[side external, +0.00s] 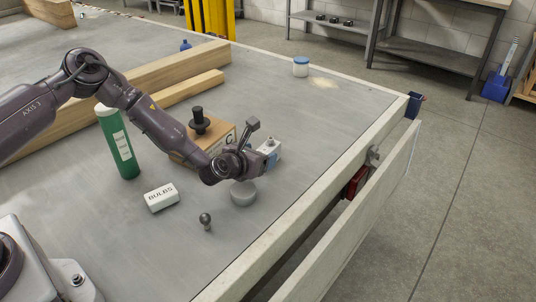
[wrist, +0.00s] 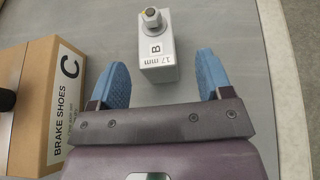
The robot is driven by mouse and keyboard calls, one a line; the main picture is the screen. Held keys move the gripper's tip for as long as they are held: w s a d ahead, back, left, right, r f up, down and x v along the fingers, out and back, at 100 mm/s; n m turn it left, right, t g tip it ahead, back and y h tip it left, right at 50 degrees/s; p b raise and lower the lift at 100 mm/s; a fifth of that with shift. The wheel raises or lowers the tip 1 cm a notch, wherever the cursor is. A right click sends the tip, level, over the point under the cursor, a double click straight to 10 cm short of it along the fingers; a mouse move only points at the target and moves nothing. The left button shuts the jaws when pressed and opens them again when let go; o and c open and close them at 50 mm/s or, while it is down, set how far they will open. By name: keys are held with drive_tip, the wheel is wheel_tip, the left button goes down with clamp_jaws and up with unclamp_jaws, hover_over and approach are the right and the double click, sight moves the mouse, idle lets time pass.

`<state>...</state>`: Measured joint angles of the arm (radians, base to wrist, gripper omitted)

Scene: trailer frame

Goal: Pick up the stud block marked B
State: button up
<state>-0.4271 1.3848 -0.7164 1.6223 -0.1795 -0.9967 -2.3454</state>
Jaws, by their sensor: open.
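The stud block marked B (wrist: 158,65) is a light grey block with a metal stud and nut on one end and a label reading "B" and "17 mm". It lies on the grey trailer bed ahead of my gripper. My gripper (wrist: 163,78) is open, with one blue finger on each side of the block's near end and gaps on both sides. In the side view, the block (side external: 270,147) shows just beyond my gripper (side external: 264,147), partly hidden by it.
A cardboard brake shoes box marked C (wrist: 45,105) stands close on the left. In the side view are a white BULBS box (side external: 161,197), a green bottle (side external: 118,147), a grey round object (side external: 243,193), a ball-topped piece (side external: 206,220) and timber beams (side external: 150,80). The bed's edge lies right.

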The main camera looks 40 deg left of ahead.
sight(263, 151)
drive_tip(key=shift+x, duration=2.6)
drive_tip(key=shift+a, duration=0.15)
drive_tip(key=shift+r, duration=0.15)
drive_tip(key=c, duration=1.3)
